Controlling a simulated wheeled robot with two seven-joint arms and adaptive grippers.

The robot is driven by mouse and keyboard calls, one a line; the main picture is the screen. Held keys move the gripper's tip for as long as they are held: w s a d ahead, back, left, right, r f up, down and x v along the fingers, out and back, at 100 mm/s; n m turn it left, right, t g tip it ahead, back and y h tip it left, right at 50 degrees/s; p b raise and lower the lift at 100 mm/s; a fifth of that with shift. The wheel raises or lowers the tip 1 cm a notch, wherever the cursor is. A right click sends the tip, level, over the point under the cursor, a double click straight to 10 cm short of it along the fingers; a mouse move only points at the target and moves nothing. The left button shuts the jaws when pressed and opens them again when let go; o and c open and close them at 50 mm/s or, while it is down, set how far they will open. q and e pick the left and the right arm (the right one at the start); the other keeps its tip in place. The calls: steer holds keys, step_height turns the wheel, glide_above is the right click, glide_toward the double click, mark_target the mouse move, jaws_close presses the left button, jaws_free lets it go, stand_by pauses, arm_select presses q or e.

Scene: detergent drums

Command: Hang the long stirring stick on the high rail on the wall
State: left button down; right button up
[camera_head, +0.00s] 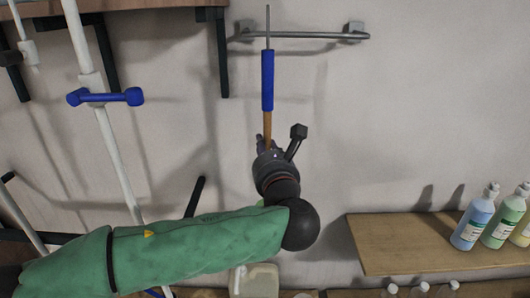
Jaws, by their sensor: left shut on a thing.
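The long stirring stick (267,82) stands upright in the upper middle of the head view. It has a thin grey upper end, a blue sleeve and a wooden-coloured lower part. My left gripper (266,146) is shut on that lower part; its fingers are partly hidden behind the wrist. The high rail (315,35) is a grey metal bar fixed to the wall by two brackets. The stick's thin end crosses in front of the rail's left part and reaches above it. I cannot tell whether they touch. My right gripper is not in view.
A wooden shelf (385,240) at lower right carries several bottles, including a blue one (473,218). A brown shelf (130,5) on dark brackets is at upper left. A white pole (107,135) with a blue crosspiece stands at left. The wall right of the rail is clear.

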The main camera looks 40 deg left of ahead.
arm_select(q)
steer(key=w+a+f+b, duration=0.3)
steer(key=w+a+b, duration=0.1)
steer(key=w, duration=0.1)
steer(key=shift+f, duration=0.4)
stand_by(0.8)
steer(key=shift+a, duration=0.1)
steer(key=c, duration=1)
jaws_free()
steer(key=shift+o, duration=0.2)
steer(key=v, duration=1.2)
